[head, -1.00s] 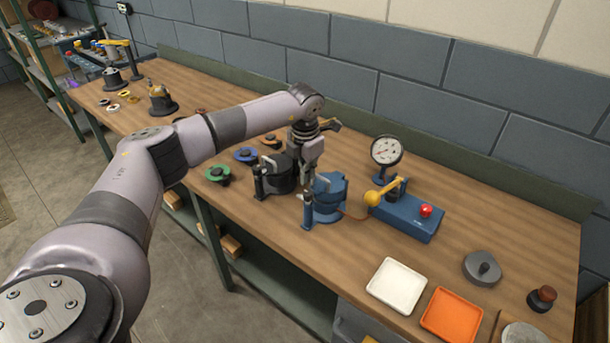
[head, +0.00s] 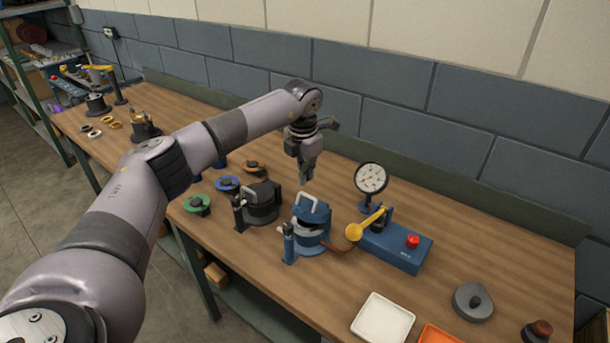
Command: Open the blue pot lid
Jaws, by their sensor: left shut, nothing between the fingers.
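The blue pot (head: 308,241) stands on the workbench near the middle of the head view. Its blue lid (head: 320,214) carries a pale handle (head: 306,201). The lid looks tilted, with a gap at its front edge, but how far it stands open is hard to tell. A blue upright post (head: 288,243) stands at the pot's left side. My left gripper (head: 304,179) points down above and just behind the pot, apart from the lid. It is shut and empty. My right gripper is not in view.
A black pot (head: 262,209) stands just left of the blue pot. A pressure gauge (head: 371,178) and a blue box (head: 397,247) with a yellow lever (head: 366,224) and red button stand to the right. A white tray (head: 383,320) lies in front. Bench space behind the pots is fairly clear.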

